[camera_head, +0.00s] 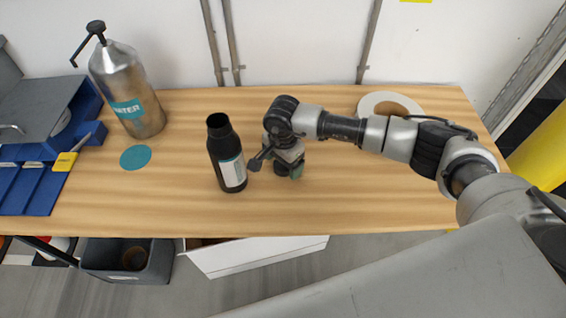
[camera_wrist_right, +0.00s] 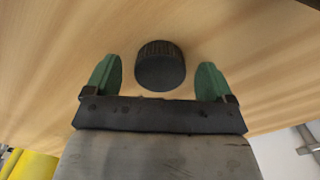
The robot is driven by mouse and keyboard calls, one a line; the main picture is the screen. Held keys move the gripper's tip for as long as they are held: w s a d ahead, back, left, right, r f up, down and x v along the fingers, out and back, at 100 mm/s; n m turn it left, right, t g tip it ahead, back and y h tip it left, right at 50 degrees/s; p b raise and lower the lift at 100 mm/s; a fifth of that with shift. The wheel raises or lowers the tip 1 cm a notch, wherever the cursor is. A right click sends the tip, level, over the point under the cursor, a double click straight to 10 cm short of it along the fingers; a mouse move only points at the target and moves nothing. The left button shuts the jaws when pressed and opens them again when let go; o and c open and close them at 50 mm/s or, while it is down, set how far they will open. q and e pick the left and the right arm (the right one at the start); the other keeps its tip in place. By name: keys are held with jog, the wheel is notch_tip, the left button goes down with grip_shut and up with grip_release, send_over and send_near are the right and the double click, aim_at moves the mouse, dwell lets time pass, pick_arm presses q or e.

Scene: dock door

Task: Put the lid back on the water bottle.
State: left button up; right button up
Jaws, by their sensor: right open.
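The water bottle (camera_head: 226,153) is black with a white and teal label. It stands upright and open on the wooden table, left of my right gripper (camera_head: 275,170). The lid (camera_wrist_right: 160,66) is a black ribbed cap lying on the table. In the right wrist view it sits centred between and just beyond the two green fingertips, with a gap on each side. My right gripper is open and points down over the lid. In the head view the gripper mostly hides the lid. My left gripper is not in view.
A metal pump bottle (camera_head: 127,92) stands at the back left, near a teal disc (camera_head: 136,157). A blue organiser (camera_head: 40,165) fills the left end. A white ring (camera_head: 388,99) lies at the back right.

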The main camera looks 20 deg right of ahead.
jog(key=shift+f, duration=0.1)
jog(key=c, duration=1)
jog(key=shift+r, duration=0.65)
notch_tip(320, 180, up, 3)
jog(key=shift+w+r+b, duration=0.1)
jog(key=shift+b, duration=0.2)
jog(key=s+r, duration=0.2)
jog(key=s, duration=0.2)
jog(key=s+a+r, duration=0.1)
jog(key=s+r, duration=0.1)
jog(key=s, duration=0.2)
jog(key=s+r, duration=0.2)
jog(key=s, duration=0.1)
jog(key=shift+s+a+r+b, duration=0.2)
jog(key=shift+s+r+b, duration=0.1)
jog(key=shift+s, duration=0.1)
